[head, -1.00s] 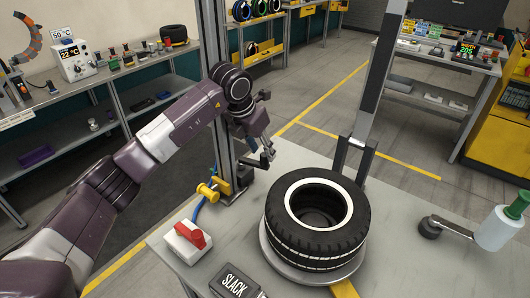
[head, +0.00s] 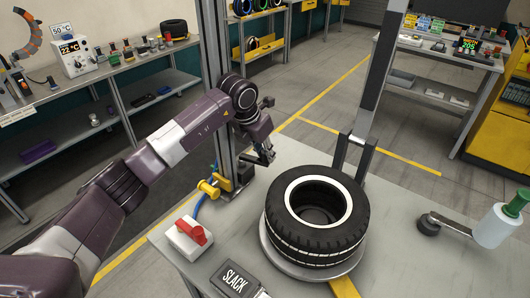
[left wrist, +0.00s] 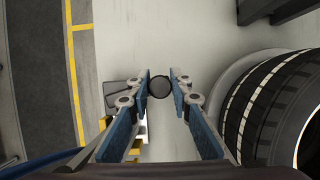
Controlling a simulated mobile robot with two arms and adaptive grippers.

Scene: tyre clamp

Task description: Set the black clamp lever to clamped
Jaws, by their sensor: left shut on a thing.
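My left gripper (head: 265,156) is low beside the metal post at the back left of the grey table. In the left wrist view its two blue-padded fingers (left wrist: 160,88) are shut on the round black knob of the clamp lever (left wrist: 160,87). In the head view the fingers mostly hide the lever. The tyre (head: 318,218) lies flat on a round grey plate, right of the gripper; it also shows in the left wrist view (left wrist: 270,105). A dark sign (head: 233,279) at the table's front reads SLACK. My right gripper is not in view.
The upright metal post (head: 222,100) stands just left of the gripper, with a yellow fitting (head: 208,189) at its foot. A box with a red switch (head: 190,236) is at the front left. A white bottle with a green cap (head: 500,222) stands at the right.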

